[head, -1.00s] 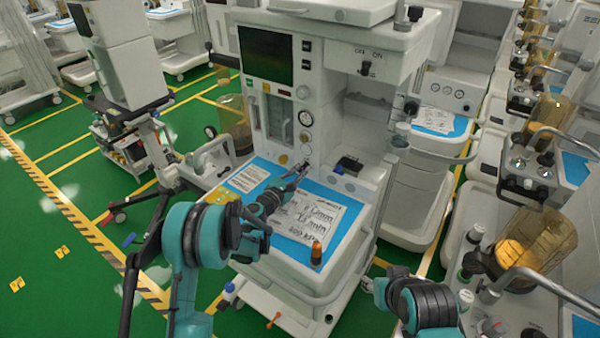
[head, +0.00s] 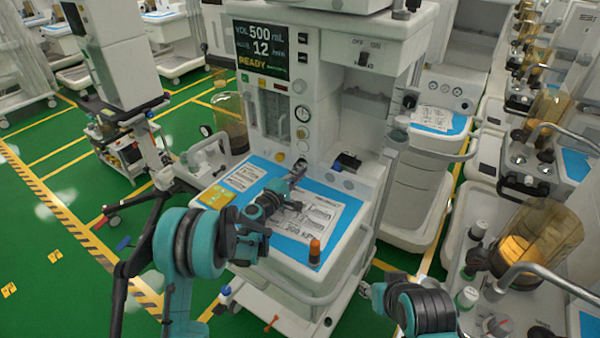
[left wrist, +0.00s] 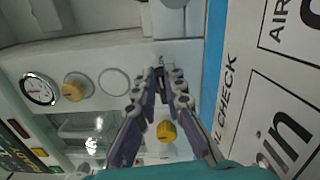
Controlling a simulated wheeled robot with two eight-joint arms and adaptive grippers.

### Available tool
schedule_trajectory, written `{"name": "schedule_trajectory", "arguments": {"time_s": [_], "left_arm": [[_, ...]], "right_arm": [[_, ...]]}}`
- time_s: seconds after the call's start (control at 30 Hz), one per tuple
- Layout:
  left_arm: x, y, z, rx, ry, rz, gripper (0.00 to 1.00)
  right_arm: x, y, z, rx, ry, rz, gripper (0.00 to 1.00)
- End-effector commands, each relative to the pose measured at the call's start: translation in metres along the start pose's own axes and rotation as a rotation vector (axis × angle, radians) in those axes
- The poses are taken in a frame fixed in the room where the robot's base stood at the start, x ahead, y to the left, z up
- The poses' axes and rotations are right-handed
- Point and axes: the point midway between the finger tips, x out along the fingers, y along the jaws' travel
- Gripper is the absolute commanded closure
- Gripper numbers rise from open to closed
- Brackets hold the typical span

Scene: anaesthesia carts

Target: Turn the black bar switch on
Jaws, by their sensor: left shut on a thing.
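My left gripper (head: 298,172) reaches to the lower front panel of the anaesthesia machine (head: 335,60), just above the blue work surface. In the left wrist view its fingers (left wrist: 160,80) are closed together on the black bar switch (left wrist: 159,88), a small dark piece mostly hidden between the fingertips. I cannot read the switch's angle. The machine's screen (head: 262,48) is lit and reads VOL 500 mL, 12 and READY. My right gripper (head: 366,291) is low, right of the machine, away from the panel; its fingers are too small to judge.
A yellow knob (left wrist: 167,131) sits close beside the left fingers. A gauge (left wrist: 40,89) and another yellow knob (left wrist: 76,87) are further along the panel. An orange-capped bottle (head: 314,252) stands on the work surface. Another black switch (head: 363,59) is under an OFF/ON label.

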Motion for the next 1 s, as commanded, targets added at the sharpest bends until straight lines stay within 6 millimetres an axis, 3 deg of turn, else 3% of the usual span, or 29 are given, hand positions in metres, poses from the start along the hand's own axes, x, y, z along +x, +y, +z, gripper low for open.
{"name": "schedule_trajectory", "arguments": {"time_s": [0.3, 0.87, 0.9, 0.93, 1.0], "left_arm": [[0.0002, -0.003, 0.0006, 0.126, -0.002, 0.0, 1.0], [0.0001, -0.0033, 0.0006, 0.154, -0.002, -0.001, 1.0], [0.0001, -0.0033, 0.0006, 0.154, -0.002, -0.001, 0.82], [0.0001, -0.0033, 0.0006, 0.153, -0.002, -0.001, 0.74], [0.0001, -0.0033, 0.0004, 0.153, -0.001, 0.0, 0.69]], "right_arm": [[0.0038, 0.0, 0.0027, 0.0, 0.0, 0.0, 0.6], [0.0042, 0.0, 0.003, 0.0, 0.0, 0.0, 0.6], [0.0042, 0.0, 0.003, 0.0, 0.0, 0.0, 0.6], [0.0042, 0.0, 0.003, 0.0, 0.0, 0.0, 0.6], [0.0042, 0.0, 0.003, 0.0, 0.0, 0.0, 0.6]]}}
